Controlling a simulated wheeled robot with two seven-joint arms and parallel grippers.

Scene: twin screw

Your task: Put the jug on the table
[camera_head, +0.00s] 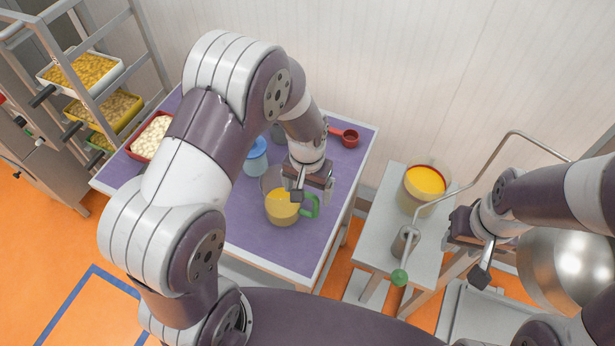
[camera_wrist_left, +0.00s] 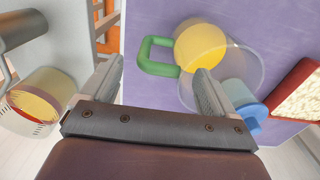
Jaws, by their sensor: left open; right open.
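The clear jug (camera_head: 281,207) with yellow contents and a green handle stands on the purple-topped table (camera_head: 265,258). It also shows in the left wrist view (camera_wrist_left: 202,48), with its green handle (camera_wrist_left: 150,57) pointing left. My left gripper (camera_head: 311,192) is open and close above the jug, by its handle side. In the left wrist view its two fingers (camera_wrist_left: 155,90) are spread, and the right fingertip overlaps the jug; I cannot tell whether it touches. My right gripper (camera_head: 467,247) is open and empty, right of the small grey table.
A blue-lidded container (camera_head: 256,157), a red scoop (camera_head: 347,137) and a red tray of white pieces (camera_head: 151,137) are on the purple table. The grey table (camera_head: 381,239) holds a pot of yellow liquid (camera_head: 424,184). A tray rack (camera_head: 42,42) stands left. The purple table's front is clear.

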